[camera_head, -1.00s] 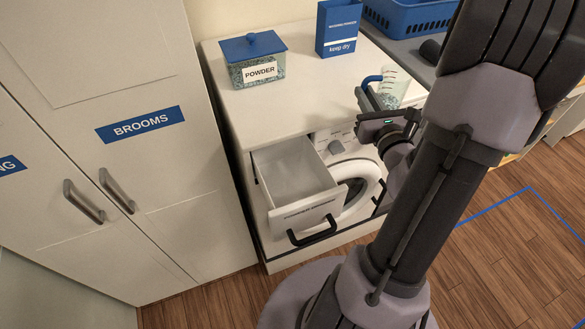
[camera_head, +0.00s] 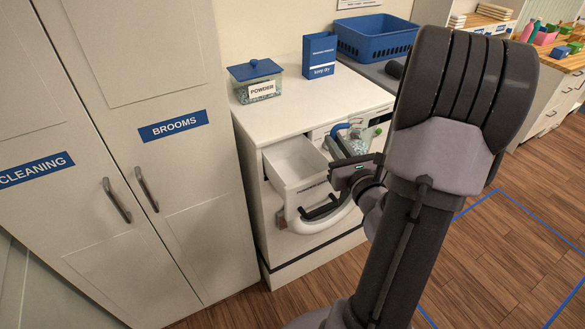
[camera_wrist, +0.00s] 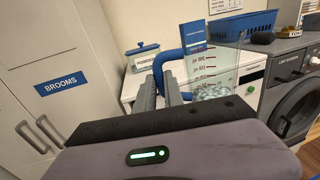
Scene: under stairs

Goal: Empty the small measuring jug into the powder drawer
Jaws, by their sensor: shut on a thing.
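The small measuring jug (camera_head: 364,143) is clear, with a blue handle (camera_wrist: 165,66) and red marks on its wall (camera_wrist: 206,72). Bluish granules lie in its lower part. My gripper (camera_head: 338,147) is shut on the handle; its grey fingers also show in the wrist view (camera_wrist: 160,97). The jug looks roughly upright in the wrist view. It is held in front of the white washing machine, to the right of the open powder drawer (camera_head: 297,160). The drawer is white with a dark handle, and its visible inside looks empty. My arm hides part of the machine.
A blue-lidded powder box (camera_head: 256,82) and a blue washing powder carton (camera_head: 320,55) stand on the machine's white top (camera_head: 290,117). A blue basket (camera_head: 374,38) sits behind, on a grey top. Closed broom cupboard doors (camera_head: 165,80) stand left of the machine.

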